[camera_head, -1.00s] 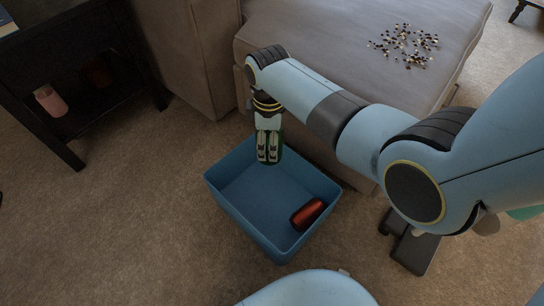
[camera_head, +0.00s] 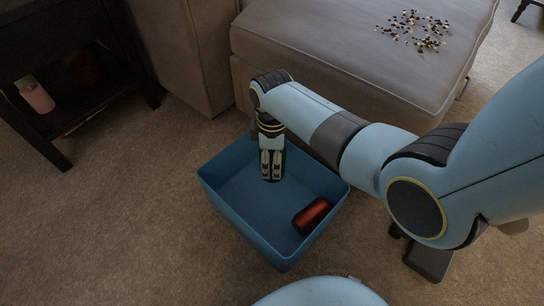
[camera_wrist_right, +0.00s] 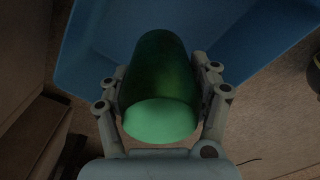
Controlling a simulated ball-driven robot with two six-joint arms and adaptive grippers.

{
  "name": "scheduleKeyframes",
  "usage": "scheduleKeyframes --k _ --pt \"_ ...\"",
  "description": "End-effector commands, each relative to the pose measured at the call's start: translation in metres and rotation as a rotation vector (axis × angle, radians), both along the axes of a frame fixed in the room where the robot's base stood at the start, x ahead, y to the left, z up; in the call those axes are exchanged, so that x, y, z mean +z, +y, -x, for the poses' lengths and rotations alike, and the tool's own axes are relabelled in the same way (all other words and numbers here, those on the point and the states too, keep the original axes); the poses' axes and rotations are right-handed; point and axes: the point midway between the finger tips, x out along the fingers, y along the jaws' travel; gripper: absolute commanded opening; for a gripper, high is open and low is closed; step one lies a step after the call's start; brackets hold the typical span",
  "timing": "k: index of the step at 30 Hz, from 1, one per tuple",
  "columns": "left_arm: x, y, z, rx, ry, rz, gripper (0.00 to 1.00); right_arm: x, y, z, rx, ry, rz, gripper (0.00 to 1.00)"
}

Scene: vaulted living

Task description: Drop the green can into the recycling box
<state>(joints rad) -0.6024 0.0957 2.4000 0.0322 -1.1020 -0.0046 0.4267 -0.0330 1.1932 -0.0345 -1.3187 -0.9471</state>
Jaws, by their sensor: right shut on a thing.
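My right gripper (camera_head: 271,165) is shut on the green can (camera_wrist_right: 160,88), with fingers on both sides of it in the right wrist view. In the head view the can is mostly hidden behind the fingers. The gripper points down over the blue recycling box (camera_head: 225,205), toward its far side. In the right wrist view the box (camera_wrist_right: 100,30) lies beyond the can. A red can (camera_head: 312,215) lies on its side on the box floor, near the right corner. My left gripper is not in view.
A grey upholstered ottoman (camera_head: 350,50) with scattered small pebble-like pieces (camera_head: 415,30) stands behind the box. A dark side table (camera_head: 60,60) with a pink item (camera_head: 36,95) on its shelf is at the left. Carpet left of the box is clear.

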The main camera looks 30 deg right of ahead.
Motion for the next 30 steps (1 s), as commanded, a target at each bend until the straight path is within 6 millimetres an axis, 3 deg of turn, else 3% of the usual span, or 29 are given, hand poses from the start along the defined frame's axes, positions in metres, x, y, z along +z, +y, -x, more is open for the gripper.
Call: scheduleKeyframes --k 7,8,15,24,30 --pt "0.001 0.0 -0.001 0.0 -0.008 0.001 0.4 0.001 0.0 -0.001 0.0 -0.002 0.0 0.39" --pt "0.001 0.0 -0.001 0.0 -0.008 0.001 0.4 0.001 0.0 -0.001 0.0 -0.002 0.0 0.64" --pt "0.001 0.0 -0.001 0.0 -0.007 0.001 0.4 0.001 0.0 -0.001 0.0 -0.001 0.0 0.92" --pt "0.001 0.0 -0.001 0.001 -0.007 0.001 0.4 0.003 0.0 -0.001 0.0 -0.002 0.0 0.92" --pt "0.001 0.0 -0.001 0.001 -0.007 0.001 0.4 0.03 0.0 -0.002 0.0 -0.006 0.0 0.92"
